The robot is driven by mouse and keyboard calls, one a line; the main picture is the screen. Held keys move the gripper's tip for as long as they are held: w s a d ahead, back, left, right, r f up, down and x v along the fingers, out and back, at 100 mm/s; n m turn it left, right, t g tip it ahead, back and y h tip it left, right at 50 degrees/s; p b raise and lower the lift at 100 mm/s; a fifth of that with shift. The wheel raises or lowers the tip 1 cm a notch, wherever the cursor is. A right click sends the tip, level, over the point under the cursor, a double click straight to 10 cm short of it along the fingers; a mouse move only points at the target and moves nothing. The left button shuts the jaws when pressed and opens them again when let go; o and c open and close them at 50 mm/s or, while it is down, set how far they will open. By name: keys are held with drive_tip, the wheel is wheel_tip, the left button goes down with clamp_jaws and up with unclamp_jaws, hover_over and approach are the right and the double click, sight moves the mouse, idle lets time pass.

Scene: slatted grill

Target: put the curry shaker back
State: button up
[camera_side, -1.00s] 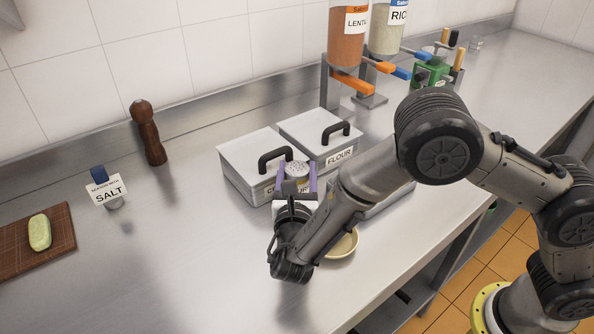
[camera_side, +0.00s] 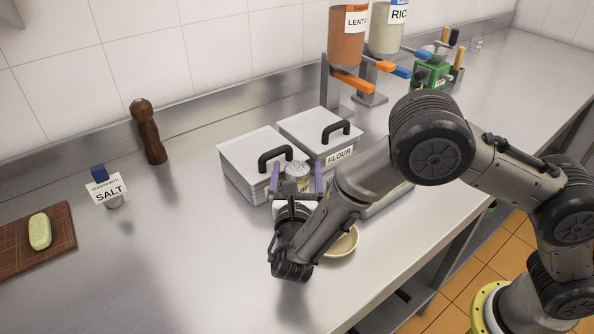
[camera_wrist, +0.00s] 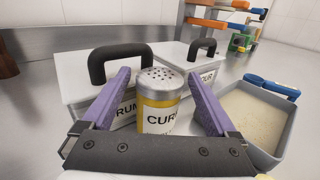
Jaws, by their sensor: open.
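The curry shaker (camera_wrist: 160,100) has a perforated silver lid and a yellow body with a white label reading "CUR". It stands upright between the purple fingers of my gripper (camera_wrist: 163,92) in the wrist view, with gaps visible at both sides. In the side view, the shaker's lid (camera_side: 297,170) shows between the fingers of my gripper (camera_side: 296,180), in front of the lidded containers. My gripper is open around the shaker. The shaker's base is hidden behind the gripper body.
Two lidded steel containers with black handles stand just behind, one labelled FLOUR (camera_side: 340,157). A grey tray of pale powder (camera_wrist: 252,118) is at right, and a pale bowl (camera_side: 343,243) is near the wrist. A salt holder (camera_side: 106,187) and pepper mill (camera_side: 148,132) stand left.

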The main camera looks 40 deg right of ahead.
drive_tip(key=v, duration=1.4)
drive_tip(key=shift+d, duration=0.1)
drive_tip(key=shift+d, duration=0.1)
drive_tip(key=d+r+m+g, duration=0.1)
drive_tip(key=d, duration=0.2)
drive_tip(key=d+r+m+g, duration=0.1)
drive_tip(key=d+m+g, duration=0.1)
drive_tip(key=d+r+m+g+h, duration=0.1)
drive_tip(key=d+m, duration=0.1)
drive_tip(key=d, duration=0.1)
drive_tip(key=shift+d+r+g, duration=0.35)
drive_tip(key=shift+g, duration=0.05)
drive_tip(key=s+d+r+m+g+y, duration=0.1)
drive_tip(key=s+d+r+m+g, duration=0.1)
drive_tip(key=s+d+m+g, duration=0.3)
drive_tip(key=s+d+r+m+g+y, duration=0.1)
drive_tip(key=d+m+g+y, duration=0.15)
drive_tip(key=d, duration=0.45)
drive_tip(key=s+d+r+m+t+y, duration=0.1)
drive_tip(key=s+r+m+t+y, duration=0.1)
drive_tip(key=s+m+y, duration=0.2)
drive_tip(key=s+d+r+m+t+y, duration=0.1)
drive_tip(key=s+m+t+y, duration=0.1)
drive_tip(key=s+m+y, duration=0.3)
drive_tip(key=s+m, duration=0.4)
drive_tip(key=m, duration=0.2)
drive_tip(key=shift+s+d+r+m, duration=0.3)
drive_tip(key=shift+s+r+m, duration=0.05)
drive_tip(key=shift+s+r, duration=0.05)
